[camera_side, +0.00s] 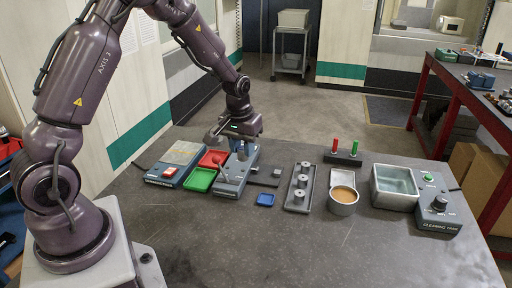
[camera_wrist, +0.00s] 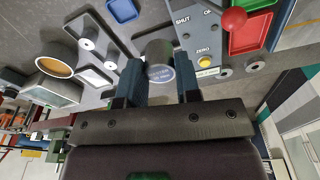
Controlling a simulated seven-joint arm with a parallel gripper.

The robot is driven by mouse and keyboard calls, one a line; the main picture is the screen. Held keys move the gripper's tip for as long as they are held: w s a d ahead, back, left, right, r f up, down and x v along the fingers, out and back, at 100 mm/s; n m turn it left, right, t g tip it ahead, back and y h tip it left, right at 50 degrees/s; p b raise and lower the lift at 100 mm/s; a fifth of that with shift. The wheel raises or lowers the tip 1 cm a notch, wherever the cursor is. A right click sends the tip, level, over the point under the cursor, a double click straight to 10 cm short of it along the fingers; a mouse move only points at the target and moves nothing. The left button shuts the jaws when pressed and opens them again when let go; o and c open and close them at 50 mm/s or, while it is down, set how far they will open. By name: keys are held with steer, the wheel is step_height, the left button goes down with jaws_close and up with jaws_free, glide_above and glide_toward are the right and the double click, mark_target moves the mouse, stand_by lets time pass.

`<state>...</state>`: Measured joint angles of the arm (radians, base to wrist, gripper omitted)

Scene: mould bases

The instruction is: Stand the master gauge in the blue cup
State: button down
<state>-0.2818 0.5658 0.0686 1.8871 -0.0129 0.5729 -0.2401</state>
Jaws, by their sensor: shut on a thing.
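My gripper (camera_side: 240,141) is shut on the master gauge, a short grey cylinder (camera_wrist: 160,62) with a lettered blue-grey end face. The gauge sits between the two fingers (camera_wrist: 160,82) in the wrist view. In the side view the gripper is over the grey gauging device (camera_side: 232,178), and the gauge is small and hard to make out there. I cannot tell whether the gauge touches the device. The blue cup (camera_side: 265,199) is a small, shallow, square dish on the table, right of the device; it also shows at the wrist view's top edge (camera_wrist: 122,9). It looks empty.
Green (camera_side: 200,180) and red (camera_side: 212,158) trays lie left of the device. A rack with several grey rings (camera_side: 299,195), a round pot with tan contents (camera_side: 343,195) and a cleaning tank (camera_side: 395,187) stand to the right. The front of the table is clear.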

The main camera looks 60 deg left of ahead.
steer(key=shift+s+d+r, duration=0.2)
steer(key=shift+s+r, duration=0.1)
steer(key=shift+s, duration=0.2)
steer(key=shift+s+d, duration=0.25)
steer(key=shift+s, duration=0.05)
steer(key=shift+w+d+f, duration=0.65)
steer(key=shift+w+f, duration=0.35)
steer(key=shift+f, duration=1.15)
steer(key=shift+w+d+f, duration=0.6)
steer(key=shift+w+f, duration=0.4)
steer(key=shift+f, duration=1.1)
steer(key=shift+w+d+f, duration=0.65)
steer(key=shift+w+f, duration=0.35)
steer(key=shift+f, duration=1.15)
steer(key=c, duration=0.7)
jaws_free()
steer(key=shift+c, duration=0.2)
